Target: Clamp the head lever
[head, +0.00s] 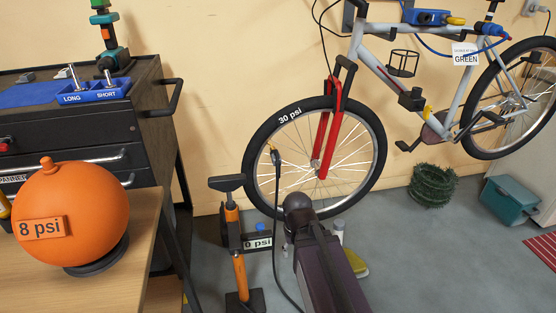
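The floor pump (232,220) stands upright on the floor, with a black T-handle (227,183) and an orange barrel. A gauge label (258,242) on it appears to read 0 psi. Its black hose (276,205) runs up to a small pump head (274,154) at the left inner rim of the bicycle's front wheel (258,135). A small yellow-orange part shows at the head; whether it is the lever, and whether it is clamped, is too small to tell. The tyre is marked 30 psi. My dark arm reaches in from the bottom; my gripper cannot be made out.
The bicycle (364,50) hangs at the wall. An orange ball (75,215) marked 8 psi sits on the wooden table (140,215) at left. A dark tool cabinet (130,125) stands behind.

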